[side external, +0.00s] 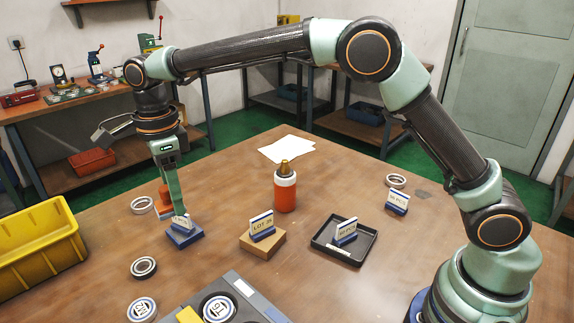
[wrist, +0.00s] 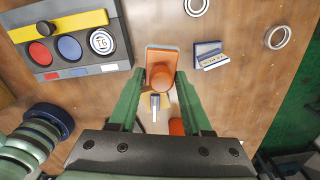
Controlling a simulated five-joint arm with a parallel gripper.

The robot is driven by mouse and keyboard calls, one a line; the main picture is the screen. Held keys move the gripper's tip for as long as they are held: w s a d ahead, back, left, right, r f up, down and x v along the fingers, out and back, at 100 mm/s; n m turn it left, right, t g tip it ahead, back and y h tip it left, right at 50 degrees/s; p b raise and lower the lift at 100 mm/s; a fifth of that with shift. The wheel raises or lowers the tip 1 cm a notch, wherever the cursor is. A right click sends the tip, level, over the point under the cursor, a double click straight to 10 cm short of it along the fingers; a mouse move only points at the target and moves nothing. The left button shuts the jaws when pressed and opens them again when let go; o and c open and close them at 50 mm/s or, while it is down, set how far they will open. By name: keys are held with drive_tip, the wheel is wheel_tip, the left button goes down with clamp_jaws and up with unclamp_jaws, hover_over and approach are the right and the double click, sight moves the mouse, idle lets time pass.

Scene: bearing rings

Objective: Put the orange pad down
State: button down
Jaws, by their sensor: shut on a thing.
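The orange pad (wrist: 161,66) is a small block with a pale rim and a round orange knob. In the wrist view it sits between the two green fingers of my gripper (wrist: 163,80), which are shut on its knob. In the side view the pad (side external: 163,201) is partly hidden behind my gripper (side external: 170,205), low over the left part of the table. I cannot tell whether its underside touches the wood.
A blue card stand (side external: 184,236) is close in front of my gripper. Loose rings (side external: 143,268) lie nearby, and a grey panel (side external: 248,285) is at the front. An orange bottle (side external: 285,192), a wooden card block (side external: 262,243) and a black tray (side external: 343,250) stand to the right.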

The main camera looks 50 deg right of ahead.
drive_tip(key=shift+d+r, duration=0.1)
drive_tip(key=shift+r, duration=0.35)
drive_tip(key=shift+d+r, duration=0.2)
drive_tip(key=shift+d, duration=0.05)
drive_tip(key=s+d+r+n, duration=0.1)
drive_tip(key=s+d+n, duration=0.4)
drive_tip(key=d+n, duration=0.55)
drive_tip(key=s+d+r+n, duration=0.1)
drive_tip(key=s+d+n, duration=0.4)
drive_tip(key=d+n, duration=0.55)
drive_tip(key=s+f, duration=0.1)
drive_tip(key=s+d+f, duration=0.1)
drive_tip(key=s+f, duration=0.1)
drive_tip(key=f, duration=0.1)
drive_tip(key=shift+s+d+f, duration=0.1)
drive_tip(key=shift+s+d, duration=0.2)
drive_tip(key=shift+d, duration=0.05)
